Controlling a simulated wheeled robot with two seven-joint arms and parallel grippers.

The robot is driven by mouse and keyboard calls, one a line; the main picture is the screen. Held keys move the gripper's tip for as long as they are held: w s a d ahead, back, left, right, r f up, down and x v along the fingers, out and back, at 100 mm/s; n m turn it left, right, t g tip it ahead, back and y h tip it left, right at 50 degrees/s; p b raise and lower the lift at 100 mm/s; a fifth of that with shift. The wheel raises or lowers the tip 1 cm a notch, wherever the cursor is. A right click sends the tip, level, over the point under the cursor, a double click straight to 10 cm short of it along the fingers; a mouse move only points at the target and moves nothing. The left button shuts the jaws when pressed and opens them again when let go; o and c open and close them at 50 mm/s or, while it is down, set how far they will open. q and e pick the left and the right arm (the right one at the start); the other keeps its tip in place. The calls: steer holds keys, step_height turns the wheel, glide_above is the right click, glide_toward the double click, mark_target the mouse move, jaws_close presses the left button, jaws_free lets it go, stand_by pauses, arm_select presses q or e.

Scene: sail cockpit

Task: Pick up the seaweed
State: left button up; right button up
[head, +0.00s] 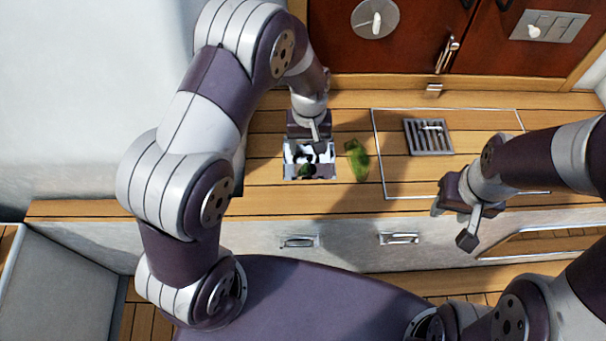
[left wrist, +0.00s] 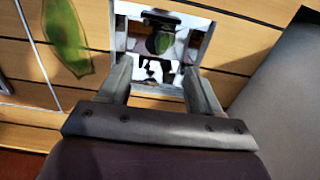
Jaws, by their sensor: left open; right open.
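The seaweed (head: 357,160) is a green, leaf-like piece lying on the wooden planks, just right of a shiny square recess or tray (head: 290,172). In the left wrist view the seaweed (left wrist: 66,38) lies at the upper left, outside the fingers. My left gripper (head: 318,145) is open above the shiny square, left of the seaweed. In the left wrist view my left gripper (left wrist: 158,85) has its fingers apart with the shiny square (left wrist: 192,42) beyond them. A dark green shape (left wrist: 163,38) shows in the square; I cannot tell whether it is a reflection. My right gripper (head: 452,225) is open and empty, far from the seaweed.
A grey grate (head: 429,137) sits inside a pale-outlined hatch panel right of the seaweed. Red-brown cabinet doors (head: 395,55) with a latch stand behind. Drawer handles (head: 399,238) are on the white front below the plank edge. The planks around the seaweed are mostly clear.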

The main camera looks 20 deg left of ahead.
arm_select(q)
glide_above(304, 167)
steer(key=f, duration=0.4)
steer(key=shift+w+d+b, duration=0.2)
steer(key=shift+d+b, duration=0.15)
steer(key=shift+b, duration=0.05)
steer(key=f, duration=0.1)
steer(key=f+b, duration=0.1)
steer(key=f, duration=0.1)
steer(key=f+b, duration=0.1)
steer(key=f, duration=0.1)
steer(key=shift+s+a, duration=0.2)
steer(key=shift+a, duration=0.1)
steer(key=c, duration=1.1)
